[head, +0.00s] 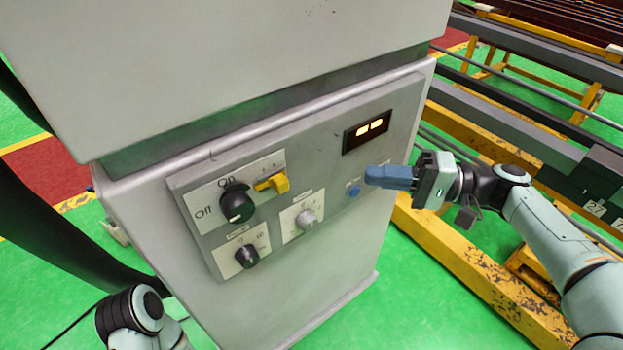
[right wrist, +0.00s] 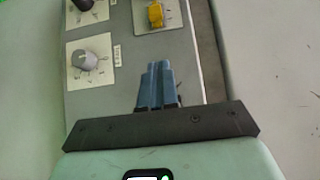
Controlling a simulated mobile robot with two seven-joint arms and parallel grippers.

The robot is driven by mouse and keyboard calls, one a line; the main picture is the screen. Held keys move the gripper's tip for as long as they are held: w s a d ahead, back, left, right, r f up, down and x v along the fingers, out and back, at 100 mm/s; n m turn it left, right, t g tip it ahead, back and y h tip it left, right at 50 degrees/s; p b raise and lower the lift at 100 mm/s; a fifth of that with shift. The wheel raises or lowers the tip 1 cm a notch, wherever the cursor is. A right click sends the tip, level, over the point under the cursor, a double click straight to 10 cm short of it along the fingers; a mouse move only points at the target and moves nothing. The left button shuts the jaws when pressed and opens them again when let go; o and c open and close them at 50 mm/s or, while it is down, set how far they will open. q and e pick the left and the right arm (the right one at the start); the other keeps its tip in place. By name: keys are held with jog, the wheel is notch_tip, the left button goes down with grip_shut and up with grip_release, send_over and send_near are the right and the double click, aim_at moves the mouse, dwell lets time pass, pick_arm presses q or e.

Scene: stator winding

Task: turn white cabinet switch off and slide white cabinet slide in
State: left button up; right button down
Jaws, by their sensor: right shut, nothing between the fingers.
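The white cabinet (head: 330,260) stands in the middle of the head view with a grey control panel. Its black rotary switch (head: 237,205) sits beside the "On" and "Off" labels; I cannot tell which one it points at. The yellow slide (head: 272,184) is just right of the switch and sticks out from the panel. It also shows at the top of the right wrist view (right wrist: 155,15). My right gripper (head: 370,175) is shut and empty, its blue fingers (right wrist: 158,68) pointing left across the panel's right part, near the blue button. My left gripper is out of view.
The panel also carries a lit display (head: 367,132), a blue button (head: 353,191), a grey knob (head: 305,218) and a lower black knob (head: 246,256). The cabinet's upper body (head: 230,60) overhangs the panel. A yellow-framed rack (head: 470,260) stands at the right.

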send_near(285, 187)
jog(key=w+a, duration=0.3)
jog(key=w, duration=0.2)
jog(key=s+a, duration=0.2)
jog(key=a, duration=0.1)
jog(key=shift+s, duration=0.15)
jog(key=shift+s+a+f+b, duration=0.15)
jog(key=shift+s+a+b, duration=0.5)
jog(key=shift+a+b, duration=0.15)
jog(key=shift+s, duration=0.1)
